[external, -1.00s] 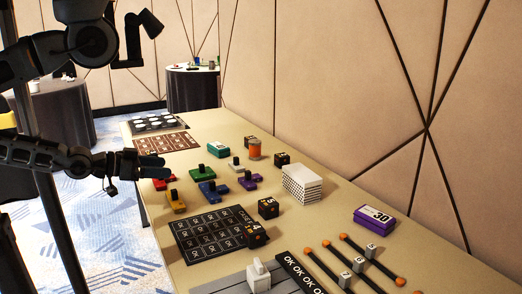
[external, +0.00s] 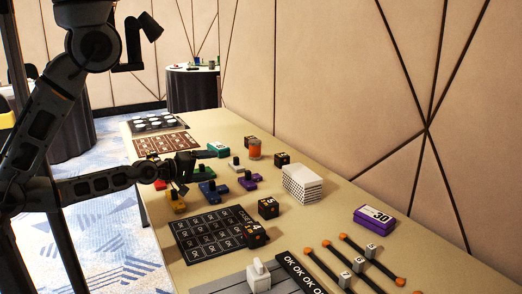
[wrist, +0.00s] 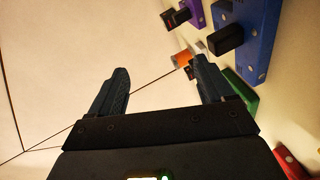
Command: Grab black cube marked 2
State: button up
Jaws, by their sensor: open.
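Three black cubes with orange spots and pale marks are on the table in the external view: one far by the wall (external: 282,158), one in the middle (external: 268,208), one nearer (external: 256,235) at the corner of the black grid card. The marks are too small to tell which reads 2. My gripper (external: 203,156) is above the coloured blocks, left of the cubes. In the wrist view my gripper (wrist: 160,75) has its fingers apart with nothing held between them. No cube shows clearly there.
Coloured blocks with black knobs, including a blue one (external: 213,191) and a purple one (external: 249,181), lie beneath and beside my gripper. An orange cup (external: 254,149) and a white stack (external: 302,184) stand near the far cube. The wall borders the table's right side.

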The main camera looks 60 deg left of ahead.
aim_at(277, 156)
jog(key=w+a+n, duration=0.4)
jog(key=w+n, duration=0.1)
jog(key=w, duration=0.2)
jog(key=w+a+n, duration=0.3)
jog(key=w+n, duration=0.3)
jog(key=w, duration=0.1)
jog(key=w+f+n+h+p, duration=0.1)
jog(key=w+n, duration=0.1)
jog(key=w, duration=0.2)
jog(key=w+a+f+n+g+h+p, duration=0.1)
jog(key=w+f+n, duration=0.1)
jog(key=w, duration=0.3)
jog(key=w+f+n+g+h+p, duration=0.1)
jog(key=w+f+n, duration=0.1)
jog(key=w, duration=0.3)
jog(key=shift+w+a+n+p, duration=0.15)
jog(key=shift+n+p, duration=0.2)
jog(key=shift+n, duration=0.25)
jog(key=shift+w+f+n, duration=0.25)
jog(key=shift+w+n, duration=0.05)
jog(key=shift+w, duration=0.3)
jog(key=b+x, duration=0.1)
jog(key=x, duration=0.6)
jog(key=shift+w+a+f, duration=0.1)
jog(key=shift+w+a, duration=0.05)
jog(key=c, duration=1.1)
